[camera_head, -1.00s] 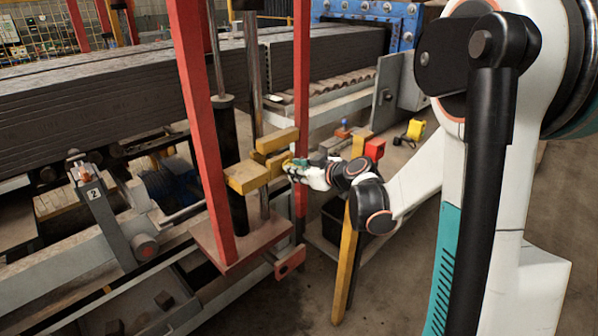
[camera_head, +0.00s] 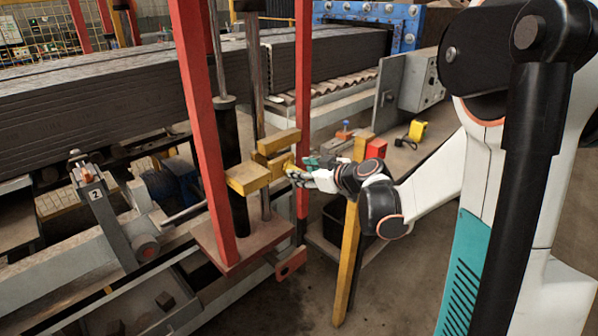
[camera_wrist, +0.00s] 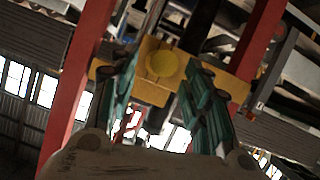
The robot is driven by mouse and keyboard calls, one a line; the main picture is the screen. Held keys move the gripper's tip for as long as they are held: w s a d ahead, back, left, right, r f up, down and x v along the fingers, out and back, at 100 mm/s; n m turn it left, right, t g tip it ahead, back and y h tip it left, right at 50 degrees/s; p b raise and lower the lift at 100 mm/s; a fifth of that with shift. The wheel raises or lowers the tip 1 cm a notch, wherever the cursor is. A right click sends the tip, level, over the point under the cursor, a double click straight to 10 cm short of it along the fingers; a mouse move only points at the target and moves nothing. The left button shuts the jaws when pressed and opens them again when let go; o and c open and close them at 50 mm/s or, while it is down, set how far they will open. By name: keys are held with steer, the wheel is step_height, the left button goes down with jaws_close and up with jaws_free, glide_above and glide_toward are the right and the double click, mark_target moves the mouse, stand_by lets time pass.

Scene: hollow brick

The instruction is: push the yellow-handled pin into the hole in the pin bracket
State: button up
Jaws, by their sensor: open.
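The yellow pin bracket (camera_head: 248,178) is on the red-framed stand in the head view. It fills the upper middle of the wrist view as a yellow plate (camera_wrist: 150,88). The pin's round yellow handle (camera_wrist: 162,63) shows end-on in front of the plate, between my fingers in the picture. I cannot tell how deep the pin sits; its shaft and the hole are hidden. My gripper (camera_wrist: 160,80) is open, its green fingers spread to either side below the handle. In the head view my gripper (camera_head: 298,174) is just right of the bracket, and no grip on the handle shows.
Red uprights (camera_head: 205,130) stand left of and behind the bracket. A red box (camera_head: 376,148) and a yellow item (camera_head: 417,130) lie on the bench to the right. Open floor is at the lower right.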

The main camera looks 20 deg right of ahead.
steer(key=v, duration=0.9)
